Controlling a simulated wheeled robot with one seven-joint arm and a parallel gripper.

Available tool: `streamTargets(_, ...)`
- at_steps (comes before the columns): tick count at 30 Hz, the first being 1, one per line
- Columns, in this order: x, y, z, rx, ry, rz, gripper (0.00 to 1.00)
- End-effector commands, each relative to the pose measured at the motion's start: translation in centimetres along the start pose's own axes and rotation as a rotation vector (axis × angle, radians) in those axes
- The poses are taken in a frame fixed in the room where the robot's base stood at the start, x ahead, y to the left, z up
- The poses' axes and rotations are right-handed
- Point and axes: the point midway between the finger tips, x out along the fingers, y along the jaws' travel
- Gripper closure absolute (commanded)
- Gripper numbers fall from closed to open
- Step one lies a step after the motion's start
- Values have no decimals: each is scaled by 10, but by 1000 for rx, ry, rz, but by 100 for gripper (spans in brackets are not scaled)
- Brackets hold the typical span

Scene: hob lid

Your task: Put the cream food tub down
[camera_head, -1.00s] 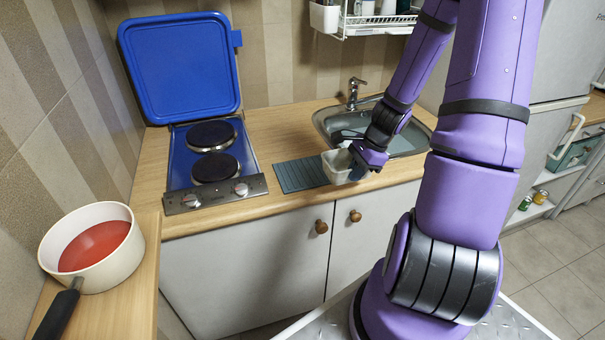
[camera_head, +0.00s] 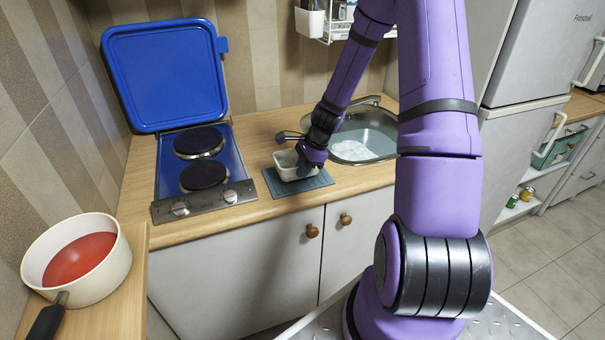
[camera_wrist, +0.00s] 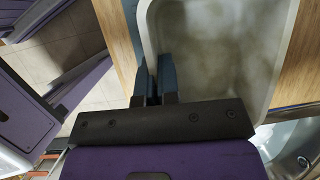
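The cream food tub (camera_head: 285,166) is over the teal ribbed mat (camera_head: 318,181) on the counter, between hob and sink. It looks upright and level. Whether its base touches the mat is hard to tell. My gripper (camera_head: 310,170) is at the tub's right side in the head view. In the wrist view the tub (camera_wrist: 283,75) fills the upper right, and my gripper's two fingers (camera_wrist: 157,78) are close together at its wall, shut on the rim. The tub's inside looks pale and blotchy, with no separate item to make out.
The blue hob (camera_head: 229,152) with its lid (camera_head: 165,75) raised stands left of the mat. The sink (camera_head: 382,140) is to the right, with its tap behind. A pot of red contents (camera_head: 118,262) stands at the lower left.

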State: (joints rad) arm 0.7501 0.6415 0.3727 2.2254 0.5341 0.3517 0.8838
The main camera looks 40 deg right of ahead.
Motion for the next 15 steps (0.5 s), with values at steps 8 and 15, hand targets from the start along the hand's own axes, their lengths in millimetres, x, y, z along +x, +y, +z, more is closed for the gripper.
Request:
streamTargets(8,14,1,-6,-1,1,-2,100)
streamTargets(15,16,1,-7,-1,0,-1,100)
